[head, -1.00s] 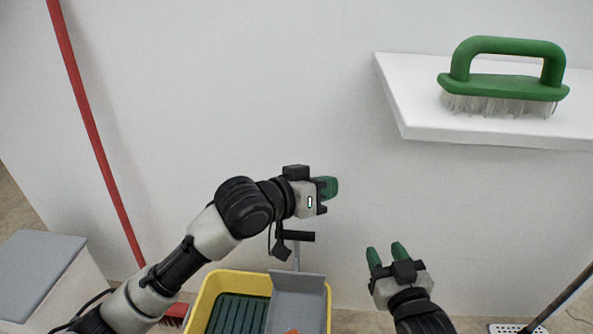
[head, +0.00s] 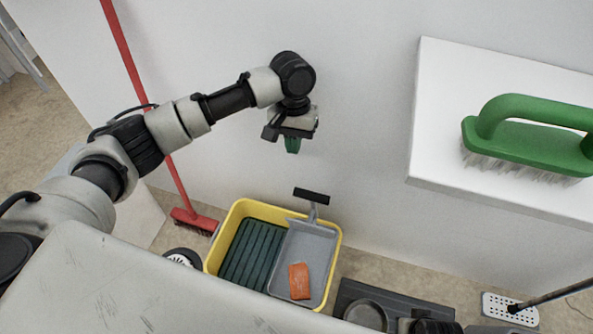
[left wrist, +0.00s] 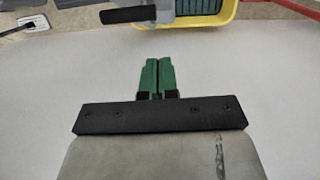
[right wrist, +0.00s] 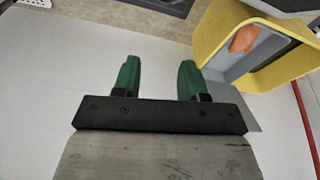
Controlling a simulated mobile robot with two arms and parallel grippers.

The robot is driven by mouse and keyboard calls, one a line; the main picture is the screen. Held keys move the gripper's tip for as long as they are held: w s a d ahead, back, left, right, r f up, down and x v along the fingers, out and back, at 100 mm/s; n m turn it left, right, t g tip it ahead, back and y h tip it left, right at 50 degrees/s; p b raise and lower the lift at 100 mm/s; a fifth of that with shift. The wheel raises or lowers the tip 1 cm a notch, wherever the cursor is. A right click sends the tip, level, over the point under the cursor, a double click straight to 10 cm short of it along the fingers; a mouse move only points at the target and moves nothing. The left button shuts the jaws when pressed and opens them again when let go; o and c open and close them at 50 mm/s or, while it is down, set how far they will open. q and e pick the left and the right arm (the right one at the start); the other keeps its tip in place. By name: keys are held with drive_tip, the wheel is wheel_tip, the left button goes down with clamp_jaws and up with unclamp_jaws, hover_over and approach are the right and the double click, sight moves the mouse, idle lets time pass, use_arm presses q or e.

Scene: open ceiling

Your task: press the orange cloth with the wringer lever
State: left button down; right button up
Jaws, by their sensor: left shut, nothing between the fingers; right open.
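The orange cloth (head: 299,281) lies in the grey wringer tray (head: 284,268) in the right half of the yellow bucket (head: 334,252). The cloth also shows in the right wrist view (right wrist: 244,39). The wringer lever's black handle (head: 311,196) stands up at the bucket's back edge, and it shows at the top of the left wrist view (left wrist: 128,14). My left gripper (head: 292,147) points down above and slightly left of the handle, apart from it. Its green fingers (left wrist: 158,76) are shut and empty. My right gripper (right wrist: 159,78) is open and empty, with the bucket beyond it at the upper right.
A white wall (head: 370,165) stands close behind the bucket. A white shelf (head: 440,165) with a green brush (head: 535,140) juts out at right. A red broom (head: 160,130) leans at left. A dark base with a round top (head: 366,312) stands right of the bucket.

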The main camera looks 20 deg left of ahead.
use_arm(q)
wheel_tip(320, 180, down, 10)
drive_tip(key=s+b, duration=0.1)
drive_tip(key=b, duration=0.1)
drive_tip(key=shift+s+d+b, duration=0.25)
drive_tip(key=shift+d+b, duration=0.15)
use_arm(e)
drive_tip(key=w+v, duration=0.2)
drive_tip(key=v, duration=0.7)
drive_tip(key=shift+s+r+t, duration=0.2)
drive_tip(key=shift+r+t, duration=0.1)
drive_tip(key=shift+r, duration=0.3)
drive_tip(key=shift+f, duration=0.1)
